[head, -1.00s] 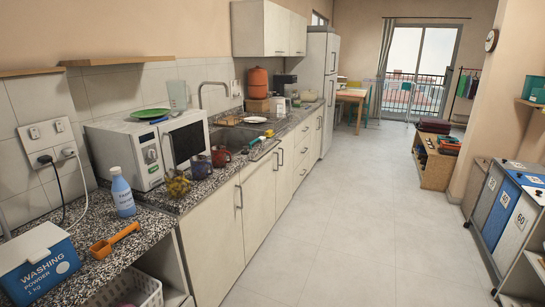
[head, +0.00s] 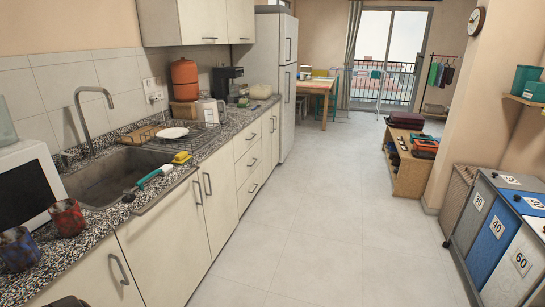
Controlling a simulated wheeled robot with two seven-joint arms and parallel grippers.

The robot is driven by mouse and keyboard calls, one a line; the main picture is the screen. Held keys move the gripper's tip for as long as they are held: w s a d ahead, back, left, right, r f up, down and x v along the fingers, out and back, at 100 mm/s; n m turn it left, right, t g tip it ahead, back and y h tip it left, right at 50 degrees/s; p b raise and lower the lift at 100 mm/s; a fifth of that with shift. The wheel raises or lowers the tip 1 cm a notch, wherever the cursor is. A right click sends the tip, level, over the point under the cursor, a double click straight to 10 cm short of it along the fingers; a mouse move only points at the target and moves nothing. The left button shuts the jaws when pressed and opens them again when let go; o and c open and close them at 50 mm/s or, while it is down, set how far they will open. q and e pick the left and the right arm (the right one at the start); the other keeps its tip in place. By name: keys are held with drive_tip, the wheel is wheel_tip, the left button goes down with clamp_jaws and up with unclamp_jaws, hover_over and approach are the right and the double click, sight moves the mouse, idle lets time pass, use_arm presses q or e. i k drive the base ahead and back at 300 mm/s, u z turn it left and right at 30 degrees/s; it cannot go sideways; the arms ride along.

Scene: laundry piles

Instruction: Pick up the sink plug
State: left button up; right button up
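A small dark object (head: 129,196) lies on the counter at the front edge of the sink, beside the teal-handled brush (head: 152,178). It may be the sink plug, but it is too small to be sure. The sink (head: 105,178) is a metal basin at the left, with a tall curved faucet (head: 85,112) behind it. Neither of my grippers shows. A dark shape at the bottom left edge is too cut off to identify.
A red mug (head: 67,217) and a dark blue mug (head: 18,249) stand near the microwave (head: 27,185). A yellow sponge (head: 181,157) and a drying rack with a white plate (head: 172,133) lie beyond the sink. The floor (head: 320,220) is clear; bins (head: 490,225) stand right.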

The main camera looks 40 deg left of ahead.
sight(128, 198)
drive_tip(key=i, duration=1.9)
drive_tip(key=u, duration=1.1)
drive_tip(key=i, duration=1)
drive_tip(key=u, duration=1.1)
